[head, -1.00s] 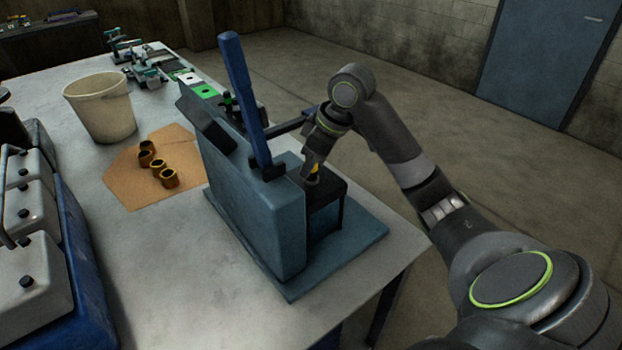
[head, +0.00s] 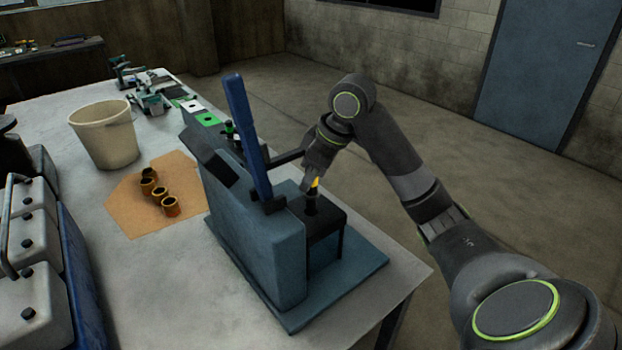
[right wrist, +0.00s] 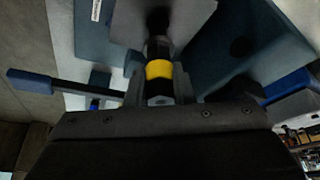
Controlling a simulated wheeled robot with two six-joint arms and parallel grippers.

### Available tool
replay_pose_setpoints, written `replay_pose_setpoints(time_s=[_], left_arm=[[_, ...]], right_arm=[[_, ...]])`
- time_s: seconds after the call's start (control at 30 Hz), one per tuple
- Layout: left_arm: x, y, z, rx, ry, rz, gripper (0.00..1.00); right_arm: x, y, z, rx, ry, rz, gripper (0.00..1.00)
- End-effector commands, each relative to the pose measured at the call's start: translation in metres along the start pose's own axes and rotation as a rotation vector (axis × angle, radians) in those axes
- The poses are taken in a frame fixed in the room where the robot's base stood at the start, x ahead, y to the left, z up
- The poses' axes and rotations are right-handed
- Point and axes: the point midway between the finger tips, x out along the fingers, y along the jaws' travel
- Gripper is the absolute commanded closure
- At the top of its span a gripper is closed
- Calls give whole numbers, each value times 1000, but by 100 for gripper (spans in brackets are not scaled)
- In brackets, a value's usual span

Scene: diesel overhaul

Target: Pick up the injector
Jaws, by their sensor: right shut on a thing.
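The injector (head: 311,202) is a dark upright piece with a yellow band, above the black block of the blue test stand (head: 257,240). My right gripper (head: 312,183) is shut on its upper part. In the right wrist view the injector (right wrist: 159,70) stands between the two fingers of my right gripper (right wrist: 160,88), its yellow band showing and its dark far end pointing toward the stand. I cannot tell whether its lower tip is clear of the block. My left gripper is not in view.
The stand's tall blue lever (head: 247,135) rises just left of my right gripper. Several brass sleeves (head: 170,206) sit on brown cardboard (head: 125,212). A white bucket (head: 104,135) stands behind, and a grey engine part (head: 35,255) is at left. Free floor lies right of the table.

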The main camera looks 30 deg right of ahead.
Motion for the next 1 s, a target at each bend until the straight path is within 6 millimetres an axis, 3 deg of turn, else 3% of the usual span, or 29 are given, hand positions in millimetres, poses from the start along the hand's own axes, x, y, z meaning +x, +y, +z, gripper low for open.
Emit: replay_pose_setpoints(time_s=[0.03,1.0], left_arm=[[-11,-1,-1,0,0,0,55],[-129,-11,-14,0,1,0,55]], right_arm=[[-10,0,-5,-1,1,1,100],[-121,0,-50,0,1,0,100]])
